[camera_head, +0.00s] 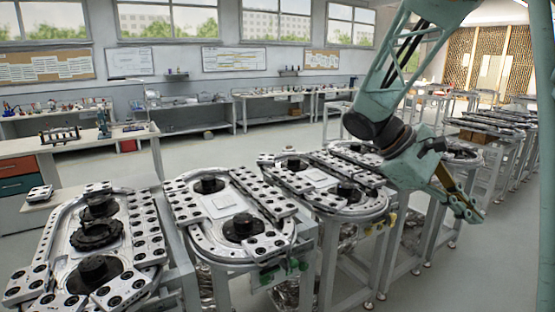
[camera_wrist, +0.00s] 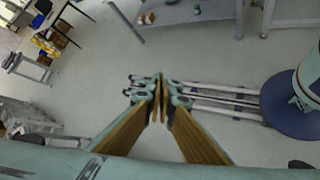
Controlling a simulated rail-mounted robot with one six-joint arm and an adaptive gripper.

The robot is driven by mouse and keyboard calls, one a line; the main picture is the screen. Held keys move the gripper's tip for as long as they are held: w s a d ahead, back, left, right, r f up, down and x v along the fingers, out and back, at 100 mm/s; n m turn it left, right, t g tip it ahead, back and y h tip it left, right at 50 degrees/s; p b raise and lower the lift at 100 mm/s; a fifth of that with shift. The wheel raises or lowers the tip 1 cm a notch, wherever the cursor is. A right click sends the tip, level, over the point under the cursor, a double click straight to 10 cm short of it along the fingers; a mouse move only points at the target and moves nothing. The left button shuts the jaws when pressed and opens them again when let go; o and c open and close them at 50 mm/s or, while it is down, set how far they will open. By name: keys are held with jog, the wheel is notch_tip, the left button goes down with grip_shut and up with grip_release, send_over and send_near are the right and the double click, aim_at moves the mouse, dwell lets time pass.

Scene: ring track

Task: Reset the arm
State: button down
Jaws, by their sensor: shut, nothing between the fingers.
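My arm reaches in from the upper right in the head view, its teal links bent at a dark joint. My gripper (camera_head: 472,212) hangs at the right of the ring-track tables, tilted down and to the right, over the floor. In the wrist view my gripper (camera_wrist: 158,84) shows its two yellowish fingers meeting at the tips. The fingers are shut with nothing between them.
Ring-track tables stand in a row: one at the front left (camera_head: 45,250), one beside it (camera_head: 180,215), one further right (camera_head: 372,207). Workbenches (camera_head: 275,93) line the back wall. Open floor (camera_wrist: 215,65) lies beyond my fingertips in the wrist view.

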jog(key=s+a+r+m+t+y, duration=0.1)
jog(key=s+a+m+t+y, duration=0.75)
jog(key=s+a, duration=1.75)
notch_tip(320, 180, up, 15)
jog(key=s+d+n+g+y+p, duration=0.1)
jog(key=s+n+p, duration=0.1)
jog(key=p, duration=1.2)
jog(key=shift+s+d+r+g+p, duration=0.15)
jog(key=shift+s+d+g+p, duration=0.15)
jog(key=shift+g+p, duration=0.1)
